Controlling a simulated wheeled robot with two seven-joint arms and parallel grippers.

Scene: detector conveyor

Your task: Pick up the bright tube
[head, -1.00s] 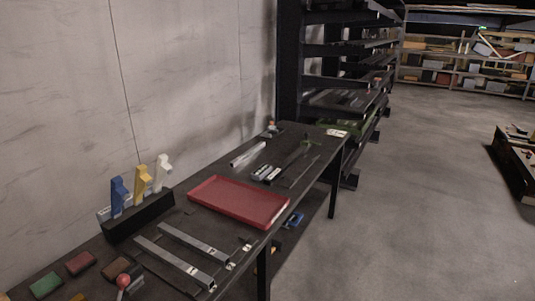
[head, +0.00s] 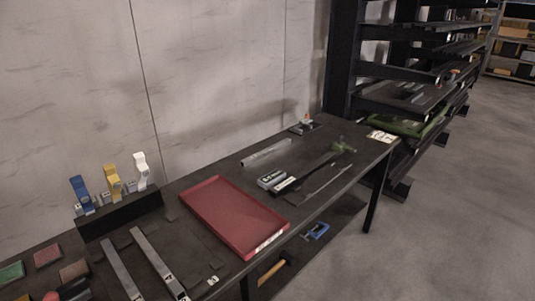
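A pale, bright metallic tube (head: 266,153) lies on the dark workbench (head: 309,215), behind the red tray and toward the wall. Two flat, light metal bars (head: 122,270) (head: 158,262) lie side by side at the near left of the bench. They are bright too, but look flat rather than tubular. Neither of my grippers is in view, so I cannot see their state.
A red tray (head: 234,219) sits mid-bench. Blue, yellow and white tools (head: 81,193) (head: 113,182) (head: 142,170) stand in a dark rack at left. A green-handled tool (head: 340,146) lies right of the tube. Black shelving (head: 345,60) stands behind; the floor at right is clear.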

